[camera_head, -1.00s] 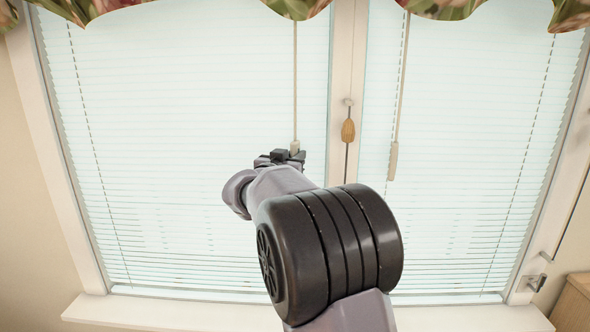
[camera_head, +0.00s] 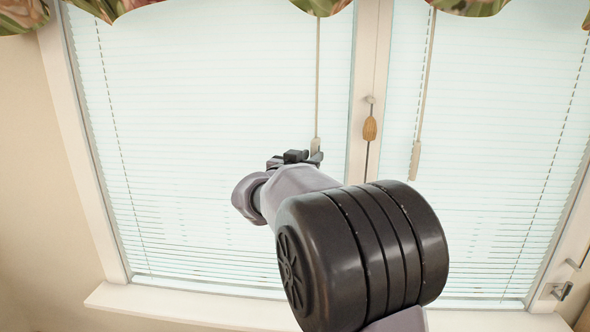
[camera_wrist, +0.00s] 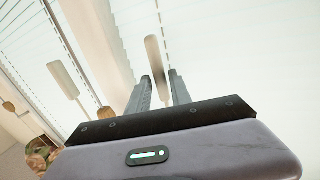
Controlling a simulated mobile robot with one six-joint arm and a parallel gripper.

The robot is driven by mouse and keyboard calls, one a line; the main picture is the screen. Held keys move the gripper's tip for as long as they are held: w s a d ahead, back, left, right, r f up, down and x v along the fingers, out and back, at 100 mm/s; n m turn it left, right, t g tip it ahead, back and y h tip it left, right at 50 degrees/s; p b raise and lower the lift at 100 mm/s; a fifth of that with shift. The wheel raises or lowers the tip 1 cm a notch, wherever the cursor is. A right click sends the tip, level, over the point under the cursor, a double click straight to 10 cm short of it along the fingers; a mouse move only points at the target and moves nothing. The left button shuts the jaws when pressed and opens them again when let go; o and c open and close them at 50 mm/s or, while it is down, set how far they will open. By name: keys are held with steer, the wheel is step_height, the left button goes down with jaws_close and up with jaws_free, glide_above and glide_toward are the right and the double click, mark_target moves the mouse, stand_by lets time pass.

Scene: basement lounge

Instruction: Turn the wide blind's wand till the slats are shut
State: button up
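The left blind (camera_head: 215,110) is the wider of two white blinds on the window. Its slats show thin gaps, clearest low down. Its wand (camera_head: 317,75) hangs near its right edge and ends in a pale grip (camera_head: 316,145). My gripper (camera_head: 302,157) is at the lower end of this grip. In the wrist view, my gripper's fingers (camera_wrist: 160,78) stand apart, and the wand's grip (camera_wrist: 154,55) reaches down between their tips. A narrow space shows beside it, so I see no firm hold. My arm hides part of the blind's lower right.
The narrower right blind (camera_head: 480,120) has its own wand (camera_head: 415,158). A wooden cord knob (camera_head: 370,129) hangs at the window's middle post. A floral valance (camera_head: 320,5) crosses the top, and a sill (camera_head: 180,305) runs below.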

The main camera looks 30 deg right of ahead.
steer(key=p+v, duration=0.1)
steer(key=v, duration=1.2)
steer(key=shift+s+a, duration=0.25)
steer(key=shift+a, duration=0.05)
steer(key=s+a+f+n+g+y, duration=0.1)
steer(key=s+f+g+y, duration=0.2)
steer(key=s+f, duration=0.45)
steer(key=s+a+f+n+g+y, duration=0.1)
steer(key=s+f+g+y, duration=0.25)
steer(key=s, duration=0.75)
steer(key=s+a+f+n+y, duration=0.1)
steer(key=s+a+y, duration=0.2)
steer(key=a, duration=0.3)
steer(key=s+a+f+n+t+y, duration=0.1)
steer(key=s+a+f+n+y, duration=0.1)
steer(key=a, duration=0.4)
steer(key=s+a+f+n+t+y, duration=0.1)
steer(key=s+a+f+y, duration=0.1)
steer(key=s+a+y, duration=0.2)
steer(key=a+y, duration=0.1)
steer(key=a, duration=0.1)
steer(key=shift+a+f+n, duration=0.25)
steer(key=shift+a+n, duration=0.15)
steer(key=shift+y, duration=0.25)
